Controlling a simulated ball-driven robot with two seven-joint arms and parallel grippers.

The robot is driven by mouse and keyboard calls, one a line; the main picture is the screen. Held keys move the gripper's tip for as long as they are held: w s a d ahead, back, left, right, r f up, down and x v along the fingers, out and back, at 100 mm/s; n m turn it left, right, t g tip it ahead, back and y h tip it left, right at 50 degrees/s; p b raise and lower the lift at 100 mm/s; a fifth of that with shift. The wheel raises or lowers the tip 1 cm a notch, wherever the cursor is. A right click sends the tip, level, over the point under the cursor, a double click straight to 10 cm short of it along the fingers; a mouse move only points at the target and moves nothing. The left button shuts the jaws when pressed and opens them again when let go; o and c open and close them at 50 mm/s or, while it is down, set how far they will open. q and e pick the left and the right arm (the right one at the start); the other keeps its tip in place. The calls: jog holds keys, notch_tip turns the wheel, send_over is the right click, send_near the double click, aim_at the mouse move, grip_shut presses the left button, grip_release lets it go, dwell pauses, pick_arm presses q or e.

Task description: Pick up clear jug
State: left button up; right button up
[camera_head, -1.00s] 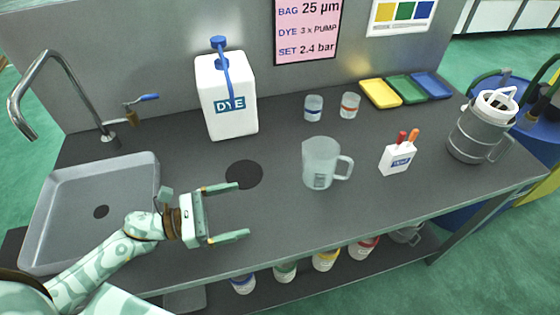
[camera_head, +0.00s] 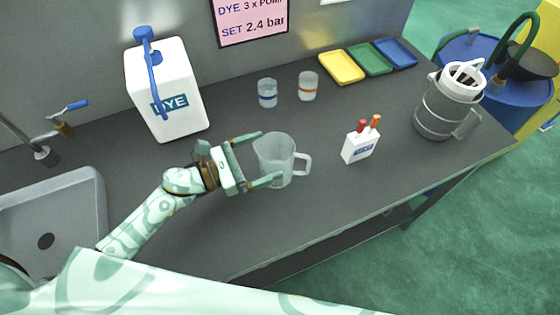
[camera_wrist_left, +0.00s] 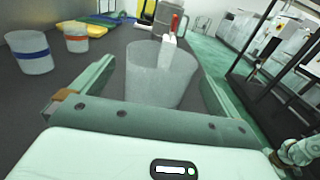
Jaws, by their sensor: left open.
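The clear jug (camera_head: 277,158) stands upright on the dark bench in the head view, its handle pointing right. My left gripper (camera_head: 262,160) is open, with its fingers reaching toward the jug, one at the far side and one at the near side. In the left wrist view the jug (camera_wrist_left: 158,78) sits between the two open fingers of the left gripper (camera_wrist_left: 155,85). The jaws are not closed on it. My right gripper does not show in either view.
A white DYE container (camera_head: 168,90) stands behind the left arm. Two small cups, blue-banded (camera_head: 267,93) and orange-banded (camera_head: 308,86), stand behind the jug. A white marker holder (camera_head: 361,145) and a grey metal pitcher (camera_head: 446,106) stand to the right. A sink (camera_head: 85,190) lies left.

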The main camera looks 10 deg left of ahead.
aim_at(292, 145)
pick_arm(q)
jog(key=x, duration=0.4)
jog(key=shift+w+d, duration=0.1)
jog(key=c, duration=1.3)
jog(key=shift+r, duration=0.1)
